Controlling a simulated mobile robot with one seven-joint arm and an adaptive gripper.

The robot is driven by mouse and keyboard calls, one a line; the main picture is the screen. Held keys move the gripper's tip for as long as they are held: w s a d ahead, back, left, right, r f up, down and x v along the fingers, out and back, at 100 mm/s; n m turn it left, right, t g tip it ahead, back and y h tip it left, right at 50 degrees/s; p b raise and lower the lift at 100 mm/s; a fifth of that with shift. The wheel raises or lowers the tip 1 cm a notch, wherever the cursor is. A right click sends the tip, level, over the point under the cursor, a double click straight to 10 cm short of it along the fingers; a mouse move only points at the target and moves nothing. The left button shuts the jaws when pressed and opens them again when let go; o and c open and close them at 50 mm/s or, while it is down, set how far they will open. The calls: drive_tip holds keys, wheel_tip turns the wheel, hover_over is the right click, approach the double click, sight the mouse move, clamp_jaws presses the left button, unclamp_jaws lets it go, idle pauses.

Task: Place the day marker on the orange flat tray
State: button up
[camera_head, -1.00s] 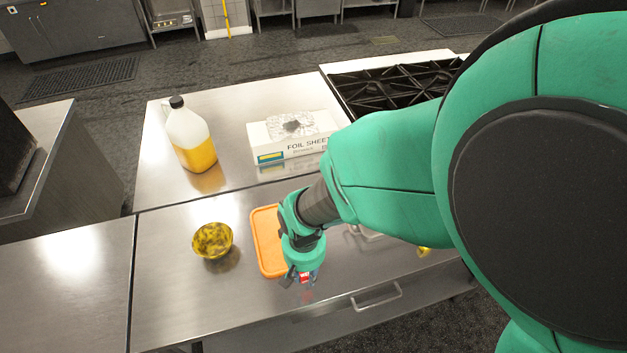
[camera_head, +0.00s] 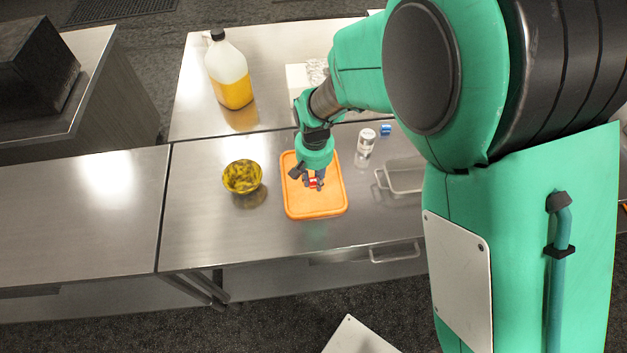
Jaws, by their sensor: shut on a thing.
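The orange flat tray (camera_head: 318,205) lies on the steel counter in the middle of the view. My gripper (camera_head: 314,182) points down over the tray. It is shut on a small red and blue item, which I take to be the day marker (camera_head: 315,183). The fingers hide much of the marker. I cannot tell whether the marker touches the tray or is held just above it.
A yellow patterned bowl (camera_head: 242,178) stands left of the tray. A clear shaker (camera_head: 365,146), a small blue item (camera_head: 386,130) and a metal pan (camera_head: 404,178) are to the right. A jug of yellow liquid (camera_head: 230,78) stands behind. Bare counter lies at the left and front.

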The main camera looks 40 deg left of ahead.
sight(313, 182)
drive_tip(key=shift+w+a, duration=0.45)
drive_tip(key=shift+a, duration=0.15)
drive_tip(key=shift+f, duration=0.15)
drive_tip(key=shift+f, duration=1.65)
drive_tip(key=shift+f, duration=0.1)
drive_tip(key=o, duration=0.9)
drive_tip(key=shift+o, duration=0.2)
wheel_tip(313, 182, up, 12)
drive_tip(key=shift+p, duration=0.3)
